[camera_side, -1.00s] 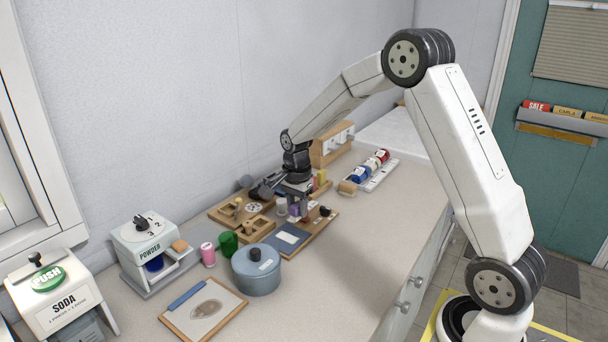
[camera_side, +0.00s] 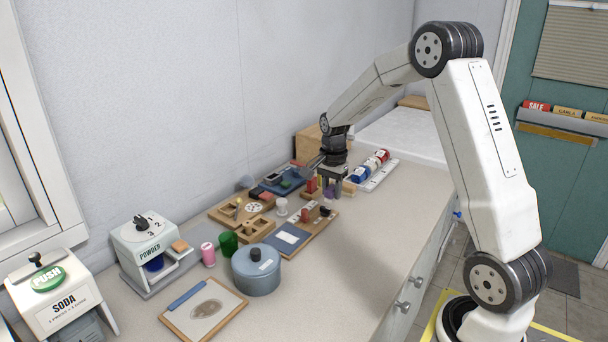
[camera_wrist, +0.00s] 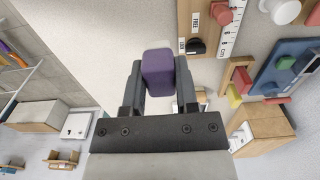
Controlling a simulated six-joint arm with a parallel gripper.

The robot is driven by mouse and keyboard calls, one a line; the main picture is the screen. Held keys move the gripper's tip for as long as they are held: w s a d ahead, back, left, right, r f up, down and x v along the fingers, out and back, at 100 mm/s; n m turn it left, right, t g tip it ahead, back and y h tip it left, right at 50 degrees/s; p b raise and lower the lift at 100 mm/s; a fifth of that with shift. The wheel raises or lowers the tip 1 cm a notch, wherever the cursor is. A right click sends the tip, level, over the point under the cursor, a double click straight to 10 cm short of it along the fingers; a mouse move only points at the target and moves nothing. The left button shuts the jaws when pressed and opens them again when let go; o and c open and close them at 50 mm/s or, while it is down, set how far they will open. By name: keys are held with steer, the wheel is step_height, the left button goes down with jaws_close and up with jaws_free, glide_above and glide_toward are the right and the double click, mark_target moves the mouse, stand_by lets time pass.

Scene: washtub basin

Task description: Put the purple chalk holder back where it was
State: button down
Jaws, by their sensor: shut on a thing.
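The purple chalk holder (camera_wrist: 158,72) is between the two fingers of my gripper (camera_wrist: 158,88) in the wrist view, its rounded end facing the camera. My gripper (camera_side: 333,184) is shut on it. In the side view the purple chalk holder (camera_side: 329,194) shows only as a small patch below the fingers. It hangs over the counter beside a small rack with red and yellow pieces (camera_side: 311,186). I cannot tell its exact height above the counter. The wooden board with a blue pad (camera_side: 288,239) lies to the left and nearer the camera.
A tray of blue, white and red rolls (camera_side: 370,168) lies to the right of my gripper. A dark blue board (camera_side: 276,186) lies behind to the left. A lidded blue pot (camera_side: 257,276) and a clipboard (camera_side: 204,308) stand nearer. The counter's front right is clear.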

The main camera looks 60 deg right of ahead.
steer(key=s+d+r, duration=0.2)
steer(key=s+d, duration=0.4)
steer(key=d, duration=0.1)
glide_above(336, 204)
steer(key=shift+s+a+f, duration=0.1)
steer(key=shift+f, duration=2.3)
steer(key=shift+s+a+f, duration=0.1)
steer(key=shift+f, duration=2.25)
steer(key=shift+w+f, duration=0.1)
steer(key=shift+f, duration=0.05)
steer(key=shift+w+d+f, duration=0.1)
steer(key=shift+d+f, duration=0.05)
steer(key=shift+f, duration=1.5)
steer(key=shift+f, duration=0.2)
